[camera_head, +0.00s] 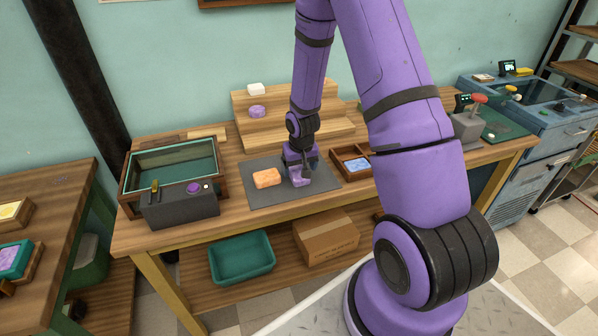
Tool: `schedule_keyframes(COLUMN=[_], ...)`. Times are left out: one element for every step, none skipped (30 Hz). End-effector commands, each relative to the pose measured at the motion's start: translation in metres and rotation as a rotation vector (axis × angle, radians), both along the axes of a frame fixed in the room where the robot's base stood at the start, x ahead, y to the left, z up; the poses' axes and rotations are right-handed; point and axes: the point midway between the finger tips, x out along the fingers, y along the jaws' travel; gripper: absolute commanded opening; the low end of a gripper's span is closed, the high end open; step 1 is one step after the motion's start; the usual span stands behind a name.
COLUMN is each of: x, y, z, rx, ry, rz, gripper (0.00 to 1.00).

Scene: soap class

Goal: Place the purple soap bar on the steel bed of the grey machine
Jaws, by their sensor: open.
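A purple soap bar (300,181) lies on a dark grey mat (262,195) on the wooden bench. My gripper (302,171) is open, pointing down right at this bar; whether its fingers straddle or touch it is too small to tell. A small grey machine with a red-ended lever and a display (467,128) stands at the bench's right, partly behind my arm; its steel bed cannot be made out. Another purple piece (257,112) lies on the wooden stepped stand (285,133).
An orange bar (266,178) lies left of the purple bar. A wooden tray (348,172) with a blue bar is right of the mat. A glass-topped box (172,167) and dark control box (180,210) stand left. A teal mat (505,129) lies at right. My arm hides part of the bench.

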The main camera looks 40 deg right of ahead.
Motion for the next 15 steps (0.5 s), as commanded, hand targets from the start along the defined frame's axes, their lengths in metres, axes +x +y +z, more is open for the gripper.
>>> schedule_keyframes(x=[-0.001, -0.002, -0.003, -0.003, -0.004, -0.005, -0.006, -0.006, -0.007, -0.008, -0.009, -0.01, -0.011, -0.011, -0.012], y=[0.0, 0.001, 0.001, 0.001, 0.001, 0.001, 0.001, 0.002, 0.002, 0.002, 0.003, 0.003, 0.003, 0.003, 0.003], z=[0.009, 0.014, 0.021, 0.026, 0.031, 0.038, 0.043, 0.048, 0.054, 0.059, 0.064, 0.069, 0.073, 0.077, 0.081], rx=[-0.001, 0.0, 0.0, -0.001, -0.001, -0.001, -0.001, -0.001, -0.001, -0.001, 0.0, -0.001, -0.001, -0.001, -0.001], ry=[-0.003, -0.003, -0.003, -0.003, -0.003, -0.004, -0.003, -0.004, -0.004, -0.003, -0.004, -0.003, -0.002, -0.002, -0.002], rz=[0.0, 0.0, 0.0, 0.001, 0.001, 0.001, 0.0, 0.0, -0.001, -0.001, -0.001, 0.0, 0.0, 0.0, 0.0], gripper=[0.84, 0.84, 0.84, 0.84, 0.84, 0.84, 0.84, 0.84, 0.84, 0.84, 0.84, 0.84, 0.84, 0.84, 0.84])
